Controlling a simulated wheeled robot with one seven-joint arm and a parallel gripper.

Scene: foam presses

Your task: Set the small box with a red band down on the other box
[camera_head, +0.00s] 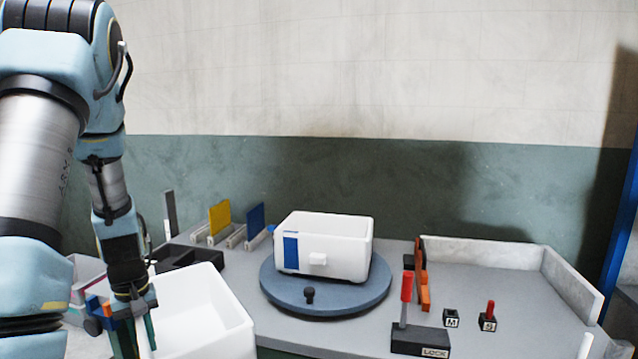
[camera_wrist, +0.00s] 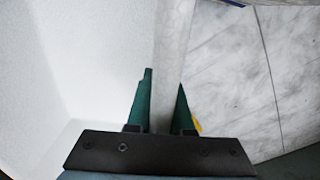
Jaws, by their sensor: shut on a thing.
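My gripper (camera_head: 136,332) is at the lower left of the head view, pointing down. It is shut on the wall of an open white box (camera_head: 228,335). In the wrist view my green fingers (camera_wrist: 162,110) stand either side of that wall (camera_wrist: 172,45), with the white inside of the box to the left. No red band shows on this box; its other sides are hidden or cut off. Another white open box (camera_head: 346,262), with a blue band and a small knob on its front, stands upright on a round blue-grey turntable (camera_head: 325,307), apart from the held box.
Yellow and blue plates (camera_head: 219,218) stand in holders behind. A red-handled lever on a black LOCK block (camera_head: 421,340) and small M and S blocks (camera_head: 451,318) are at the right, near a low-walled grey tray (camera_head: 482,252). A dark tray (camera_head: 187,255) lies behind the held box.

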